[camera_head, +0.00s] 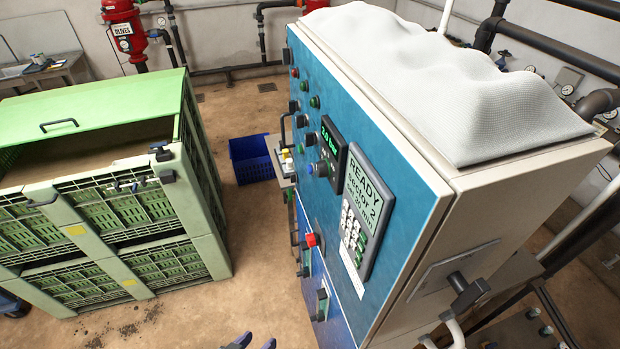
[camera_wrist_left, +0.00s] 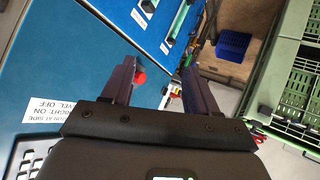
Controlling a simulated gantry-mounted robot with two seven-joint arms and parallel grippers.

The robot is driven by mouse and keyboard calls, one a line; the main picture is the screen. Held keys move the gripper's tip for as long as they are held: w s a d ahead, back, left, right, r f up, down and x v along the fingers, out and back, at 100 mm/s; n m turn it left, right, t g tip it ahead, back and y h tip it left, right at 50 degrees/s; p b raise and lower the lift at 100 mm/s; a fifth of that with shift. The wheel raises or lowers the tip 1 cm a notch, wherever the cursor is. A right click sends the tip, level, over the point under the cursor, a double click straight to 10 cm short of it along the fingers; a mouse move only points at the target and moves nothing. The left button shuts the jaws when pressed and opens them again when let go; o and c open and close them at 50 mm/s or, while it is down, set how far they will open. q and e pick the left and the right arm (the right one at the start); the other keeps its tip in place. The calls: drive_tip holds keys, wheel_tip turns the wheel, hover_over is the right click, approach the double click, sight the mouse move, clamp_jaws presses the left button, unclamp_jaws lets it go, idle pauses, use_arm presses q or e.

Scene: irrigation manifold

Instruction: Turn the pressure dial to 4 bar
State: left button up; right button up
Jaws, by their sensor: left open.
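A blue control cabinet (camera_head: 380,110) shows its front panel at a steep angle in the head view. A small black display (camera_head: 332,152) on it has green digits in bar that are too small to read surely. A dark round knob (camera_head: 318,169) sits beside the display; I cannot tell whether it is the pressure dial, and no scale is readable. My left gripper (camera_head: 253,343) shows only its fingertips at the bottom edge, below and away from the display. In the left wrist view the left gripper (camera_wrist_left: 158,62) is open and empty, with the panel behind it. My right gripper is not in view.
Several small knobs and a handle project from the panel. Green crates (camera_head: 120,215) stand left, a blue bin (camera_head: 250,160) behind. Open floor lies between crates and cabinet.

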use_arm(q)
drive_tip(key=w+d+r+m+h+b, duration=0.1)
drive_tip(key=w+d+m+h+b, duration=0.1)
drive_tip(key=w+d+h, duration=0.35)
drive_tip(key=m+g+h+b, duration=0.4)
drive_tip(key=m+h+b, duration=0.35)
drive_tip(key=m, duration=0.35)
approach(317, 169)
drive_tip(key=shift+y, duration=0.5)
drive_tip(key=x, duration=0.2)
drive_tip(key=p+x, duration=0.1)
drive_tip(key=x, duration=0.1)
drive_tip(key=r+p+x, duration=0.1)
drive_tip(key=x, duration=0.2)
drive_tip(key=shift+w+d+f, duration=0.15)
drive_tip(key=shift+w+d, duration=0.05)
drive_tip(key=shift+d, duration=0.5)
